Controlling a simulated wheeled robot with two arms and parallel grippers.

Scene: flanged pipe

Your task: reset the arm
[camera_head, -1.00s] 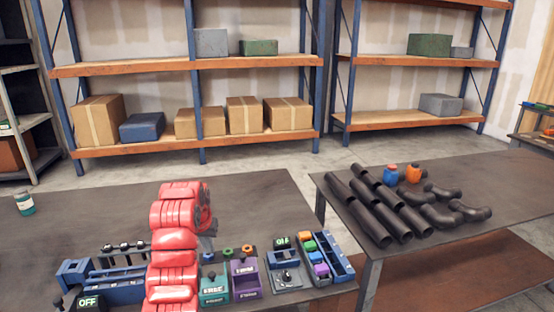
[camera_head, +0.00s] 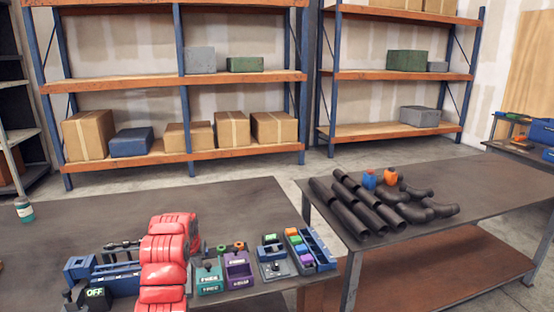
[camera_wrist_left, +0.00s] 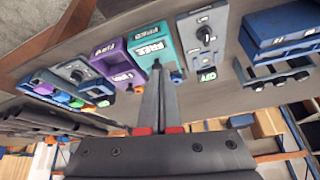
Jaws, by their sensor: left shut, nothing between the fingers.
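My left arm, with red padded covers, rises from the bottom of the head view in front of the near workbench (camera_head: 240,195). It hides most of my left gripper there. In the left wrist view my left gripper (camera_wrist_left: 158,72) is shut, with its dark fingers together and nothing between them. Its tips appear over or near the teal box (camera_wrist_left: 150,40) and the purple box (camera_wrist_left: 118,62); I cannot tell the gap. In the head view the teal box (camera_head: 209,279) and purple box (camera_head: 238,272) stand just right of the arm. My right gripper is not in view.
A blue fixture (camera_head: 115,280) and an OFF display (camera_head: 96,293) lie left of the arm. Dark pipes (camera_head: 360,212), a blue bottle (camera_head: 369,180) and an orange bottle (camera_head: 390,174) are on the right table. The near bench's left and back are mostly clear.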

